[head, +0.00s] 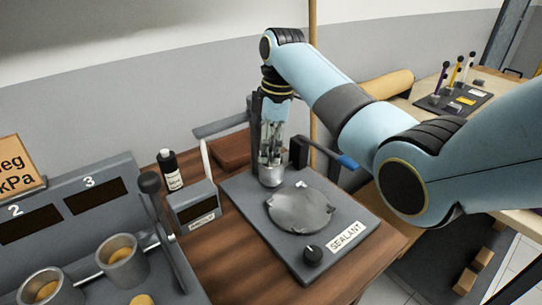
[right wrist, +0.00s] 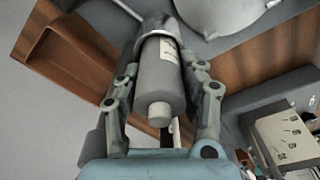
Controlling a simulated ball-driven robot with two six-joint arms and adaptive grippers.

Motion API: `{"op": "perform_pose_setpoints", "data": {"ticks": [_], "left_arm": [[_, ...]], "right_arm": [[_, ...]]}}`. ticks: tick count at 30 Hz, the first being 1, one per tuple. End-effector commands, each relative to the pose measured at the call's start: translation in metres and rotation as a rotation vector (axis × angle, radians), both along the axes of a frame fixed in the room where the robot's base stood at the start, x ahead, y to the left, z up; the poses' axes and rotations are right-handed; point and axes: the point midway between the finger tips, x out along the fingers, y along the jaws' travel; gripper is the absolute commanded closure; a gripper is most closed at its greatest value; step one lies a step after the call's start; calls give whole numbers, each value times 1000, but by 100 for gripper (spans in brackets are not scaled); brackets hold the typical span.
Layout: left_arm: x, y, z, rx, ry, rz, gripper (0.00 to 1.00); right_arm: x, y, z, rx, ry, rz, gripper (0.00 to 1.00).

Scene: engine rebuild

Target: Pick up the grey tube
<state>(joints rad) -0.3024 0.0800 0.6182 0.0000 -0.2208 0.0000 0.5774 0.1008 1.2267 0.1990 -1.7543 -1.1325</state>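The grey tube (right wrist: 160,85) stands in a shiny metal cup (right wrist: 158,25) in the right wrist view, its small pale end towards the camera and a white label on its side. In the head view the cup (head: 271,176) stands at the back corner of the grey SEALANT plate (head: 240,195). My right gripper (right wrist: 166,68) has one finger on each side of the tube, with a small gap visible at the right. It looks open. In the head view my right gripper (head: 271,150) points down over the cup and mostly hides the tube. My left gripper is not in view.
A round metal dish (head: 300,210) and a black knob (head: 312,255) are on the plate. A blue-ended lever (head: 345,161) stands close right of the gripper. A black bottle (head: 170,170), a small grey box (head: 194,206) and a reddish-brown tray (head: 231,150) are to the left.

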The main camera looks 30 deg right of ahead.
Motion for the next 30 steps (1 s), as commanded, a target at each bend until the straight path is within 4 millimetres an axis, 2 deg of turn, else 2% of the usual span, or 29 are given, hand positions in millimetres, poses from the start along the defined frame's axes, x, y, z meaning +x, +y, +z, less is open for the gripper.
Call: {"op": "perform_pose_setpoints", "data": {"ticks": [1,8,9,20,26,30], "left_arm": [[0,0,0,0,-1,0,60],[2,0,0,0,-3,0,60],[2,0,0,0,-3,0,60],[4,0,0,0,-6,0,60],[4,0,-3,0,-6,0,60],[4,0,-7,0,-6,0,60]], "right_arm": [[0,0,0,0,0,0,69],[0,0,0,0,0,0,99],[0,0,1,0,-1,0,100],[1,0,7,0,-3,0,100],[2,0,33,0,-7,0,100],[2,0,62,-1,-6,0,100]]}}
